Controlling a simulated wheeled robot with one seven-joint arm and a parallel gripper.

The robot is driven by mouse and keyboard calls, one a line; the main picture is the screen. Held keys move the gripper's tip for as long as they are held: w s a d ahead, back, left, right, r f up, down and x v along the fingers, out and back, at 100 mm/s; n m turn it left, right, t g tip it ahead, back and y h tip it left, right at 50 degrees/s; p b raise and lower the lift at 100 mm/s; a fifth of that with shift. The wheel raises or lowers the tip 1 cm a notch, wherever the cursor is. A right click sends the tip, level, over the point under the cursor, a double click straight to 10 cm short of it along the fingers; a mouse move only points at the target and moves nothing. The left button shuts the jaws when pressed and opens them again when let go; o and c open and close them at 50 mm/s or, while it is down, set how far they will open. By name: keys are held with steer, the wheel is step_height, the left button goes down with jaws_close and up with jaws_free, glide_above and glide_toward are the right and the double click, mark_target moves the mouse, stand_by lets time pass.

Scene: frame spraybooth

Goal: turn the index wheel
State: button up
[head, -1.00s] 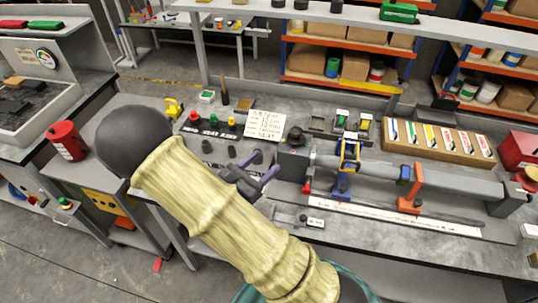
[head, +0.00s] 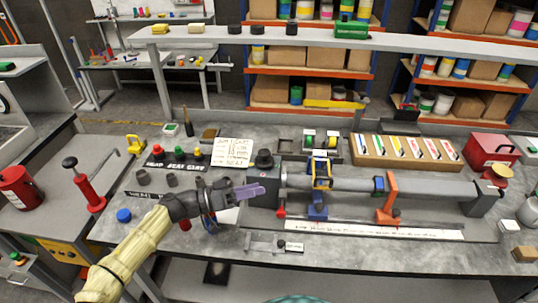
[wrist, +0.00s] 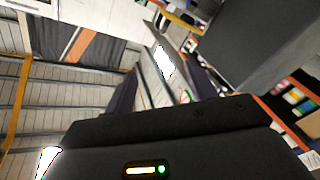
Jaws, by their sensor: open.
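A dark headstock block (head: 263,187) stands on the bench at the left end of a long grey tube fixture. A black round knob (head: 264,160) sits on top of it; I cannot tell for sure whether this is the index wheel. My gripper (head: 256,191) is just left of the headstock, its purple fingers pointing right towards it. Whether they touch it cannot be told. In the wrist view my gripper (wrist: 160,92) has its two fingers apart with nothing clearly between them. No wheel can be made out there.
The grey tube (head: 345,183) carries a blue-yellow clamp (head: 321,172) and an orange bracket (head: 388,198). Coloured knobs (head: 178,154) and a paper sheet (head: 232,152) lie behind my gripper. A small slide (head: 265,242) lies in front. A wooden tray (head: 405,152) stands behind.

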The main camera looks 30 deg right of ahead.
mark_target(266, 151)
steer(key=w+a+r+m+t+b, duration=0.1)
steer(key=w+a+r+m+t, duration=0.1)
steer(key=w+a+m+t, duration=0.35)
steer(key=shift+n+t, duration=0.25)
steer(key=shift+n, duration=0.5)
steer(key=w+d+p, duration=0.1)
steer(key=d+p, duration=0.1)
steer(key=d, duration=0.3)
steer(key=w+d+p, duration=0.1)
steer(key=d+p, duration=0.2)
steer(key=d, duration=0.2)
steer(key=w+d+p, duration=0.2)
steer(key=d+p, duration=0.1)
steer(key=d, duration=0.2)
steer(key=shift+w+r, duration=0.1)
steer(key=shift+r, duration=0.25)
steer(key=shift+w+d+f, duration=0.1)
steer(key=shift+d+f, duration=0.1)
steer(key=shift+d, duration=0.35)
steer(key=c, duration=1)
